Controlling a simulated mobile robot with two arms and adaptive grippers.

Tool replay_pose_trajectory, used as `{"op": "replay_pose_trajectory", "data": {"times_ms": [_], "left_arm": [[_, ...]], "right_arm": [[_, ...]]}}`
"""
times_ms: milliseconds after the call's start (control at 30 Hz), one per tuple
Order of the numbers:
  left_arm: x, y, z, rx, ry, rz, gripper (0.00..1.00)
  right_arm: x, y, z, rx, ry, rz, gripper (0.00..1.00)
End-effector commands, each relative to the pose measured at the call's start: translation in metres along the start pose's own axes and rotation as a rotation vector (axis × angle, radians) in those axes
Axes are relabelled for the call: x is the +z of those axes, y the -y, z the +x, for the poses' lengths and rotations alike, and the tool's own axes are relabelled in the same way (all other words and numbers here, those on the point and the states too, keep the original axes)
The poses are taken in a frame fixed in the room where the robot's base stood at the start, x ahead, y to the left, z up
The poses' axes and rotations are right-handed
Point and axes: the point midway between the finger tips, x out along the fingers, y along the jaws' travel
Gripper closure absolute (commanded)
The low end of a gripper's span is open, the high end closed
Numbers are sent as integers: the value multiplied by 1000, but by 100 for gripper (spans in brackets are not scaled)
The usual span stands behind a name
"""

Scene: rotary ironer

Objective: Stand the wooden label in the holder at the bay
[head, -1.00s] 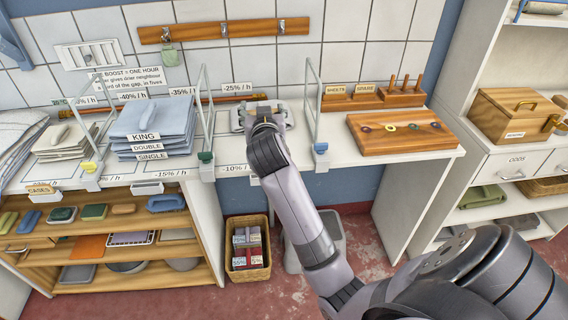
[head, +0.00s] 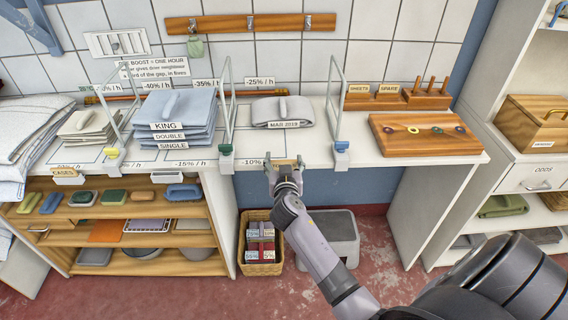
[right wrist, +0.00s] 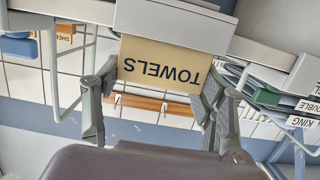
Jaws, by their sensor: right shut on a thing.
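The wooden label (right wrist: 165,62), marked TOWELS, is between the two fingers of my right gripper (right wrist: 158,82) and appears upside down in the right wrist view. My right gripper (head: 284,161) is shut on it at the counter's front edge, below the grey folded cloth. In the right wrist view the label's lower edge meets a white holder (right wrist: 175,20), which covers that edge. I cannot tell how deep it sits. In the head view the gripper mostly hides the label and holder. My left gripper is not in view.
Wire dividers (head: 228,105) with coloured clips stand on either side of this bay. A grey folded cloth (head: 283,108) lies behind the gripper. SHEETS and SPARE labels stand in a wooden rack (head: 390,101). A basket (head: 262,268) and grey stool (head: 335,225) are below.

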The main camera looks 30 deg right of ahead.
Motion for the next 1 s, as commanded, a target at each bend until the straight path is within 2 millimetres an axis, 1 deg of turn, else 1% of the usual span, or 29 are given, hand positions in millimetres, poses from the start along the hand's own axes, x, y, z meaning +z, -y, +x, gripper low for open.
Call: {"op": "replay_pose_trajectory", "data": {"times_ms": [67,300,433,467,500,733,1000], "left_arm": [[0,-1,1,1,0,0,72],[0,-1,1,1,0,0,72],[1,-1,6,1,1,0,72],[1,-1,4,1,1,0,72],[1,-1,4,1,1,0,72],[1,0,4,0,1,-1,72],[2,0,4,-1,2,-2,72]], "right_arm": [[4,0,1,-2,-1,0,53],[4,0,1,-2,-2,1,53],[9,1,2,-1,-2,1,53],[7,1,1,-2,-2,1,34],[7,1,1,-1,-2,1,31],[7,0,1,-1,-1,0,16],[7,0,1,-1,-1,0,15]]}}
